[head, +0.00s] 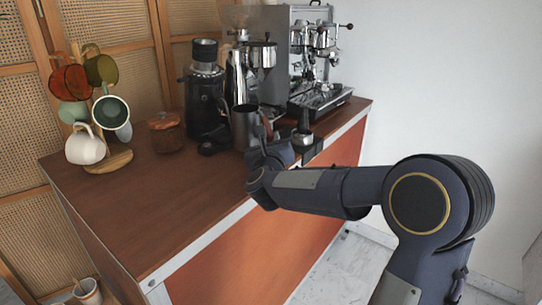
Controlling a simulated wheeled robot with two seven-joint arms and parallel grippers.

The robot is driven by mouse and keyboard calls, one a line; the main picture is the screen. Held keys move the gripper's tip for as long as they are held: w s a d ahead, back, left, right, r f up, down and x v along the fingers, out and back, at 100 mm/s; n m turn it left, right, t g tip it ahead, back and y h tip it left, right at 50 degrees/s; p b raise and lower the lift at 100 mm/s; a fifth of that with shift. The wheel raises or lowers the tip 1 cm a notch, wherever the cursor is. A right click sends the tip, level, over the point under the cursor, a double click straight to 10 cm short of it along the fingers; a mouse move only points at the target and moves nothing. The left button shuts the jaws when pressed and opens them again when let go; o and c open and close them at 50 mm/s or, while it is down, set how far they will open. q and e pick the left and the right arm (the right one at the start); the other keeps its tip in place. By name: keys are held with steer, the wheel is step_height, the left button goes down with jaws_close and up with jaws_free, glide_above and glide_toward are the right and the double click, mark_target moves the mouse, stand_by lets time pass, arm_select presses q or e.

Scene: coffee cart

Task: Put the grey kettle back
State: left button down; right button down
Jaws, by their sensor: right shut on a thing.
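The grey kettle (243,130) is a tall, narrow metal vessel. It shows in the head view near the right part of the wooden cart top, in front of the coffee machines. My right gripper (264,143) reaches in from the right and is shut on the kettle at its near right side. The fingers and the wrist partly hide the grip and the kettle's lower right side. I cannot tell whether the kettle's base touches the cart top. My left gripper is not in view.
A black grinder (203,95) stands left of the kettle, and an espresso machine (313,60) stands behind to the right. A mug tree (118,160) with several mugs and a lidded jar (165,133) are at the left. The front left of the cart top (155,215) is clear.

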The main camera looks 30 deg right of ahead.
steer(key=shift+w+d+f, duration=0.3)
steer(key=shift+f, duration=0.1)
steer(key=shift+w+d+f+b, duration=0.15)
steer(key=shift+f+b, duration=0.25)
steer(key=shift+f, duration=1.3)
steer(key=shift+f, duration=0.15)
steer(key=c, duration=1.3)
jaws_free()
